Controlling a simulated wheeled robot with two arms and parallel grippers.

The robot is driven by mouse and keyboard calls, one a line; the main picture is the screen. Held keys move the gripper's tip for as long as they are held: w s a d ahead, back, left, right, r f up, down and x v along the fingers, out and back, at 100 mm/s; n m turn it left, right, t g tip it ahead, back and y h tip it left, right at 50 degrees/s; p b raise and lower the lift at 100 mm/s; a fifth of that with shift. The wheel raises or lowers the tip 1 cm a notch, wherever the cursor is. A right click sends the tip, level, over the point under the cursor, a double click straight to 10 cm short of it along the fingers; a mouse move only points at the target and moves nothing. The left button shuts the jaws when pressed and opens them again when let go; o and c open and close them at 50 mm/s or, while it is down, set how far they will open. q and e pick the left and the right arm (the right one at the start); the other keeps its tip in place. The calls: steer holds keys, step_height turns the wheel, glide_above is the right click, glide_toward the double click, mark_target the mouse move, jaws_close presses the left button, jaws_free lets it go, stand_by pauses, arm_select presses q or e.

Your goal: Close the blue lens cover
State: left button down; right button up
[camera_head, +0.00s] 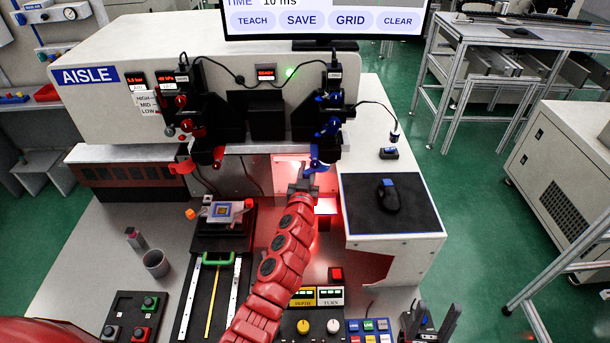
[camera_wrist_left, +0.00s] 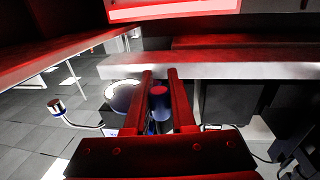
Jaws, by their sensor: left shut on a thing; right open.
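The blue lens cover (camera_head: 317,164) is at the lower end of the blue-marked camera unit (camera_head: 328,128), on the right side of the machine front. My left gripper (camera_head: 304,184) is right beneath it, at the end of the red arm. In the left wrist view its two fingers (camera_wrist_left: 167,102) are shut on a small dark blue part (camera_wrist_left: 159,104), which appears to belong to the blue lens cover. How far the cover is swung cannot be told. My right gripper (camera_head: 432,322) is open and empty at the bottom right.
A red-marked camera unit (camera_head: 196,128) with a red cover (camera_head: 182,168) is to the left. A slide stage (camera_head: 222,212), a cup (camera_head: 156,263) and button panels (camera_head: 368,328) occupy the table.

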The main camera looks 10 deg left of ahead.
arm_select(q)
steer(key=shift+s+d+r+n+g+y+b, duration=0.15)
steer(key=shift+n+y+b, duration=0.55)
steer(key=shift+b, duration=1.1)
steer(key=shift+w+d+f+n+g+y+b, duration=0.1)
steer(key=shift+d+n+g+y+b, duration=0.2)
steer(key=shift+y+b, duration=1.1)
steer(key=shift+s+d+r+n+g+y+b, duration=0.15)
steer(key=shift+n+y+b, duration=0.4)
steer(key=shift+b, duration=1.6)
steer(key=shift+w, duration=0.1)
steer(key=c, duration=1.1)
jaws_free()
steer(key=shift+o, duration=0.4)
steer(key=shift+f, duration=0.15)
steer(key=b+v, duration=0.3)
steer(key=v, duration=1.4)
steer(key=shift+f, duration=0.2)
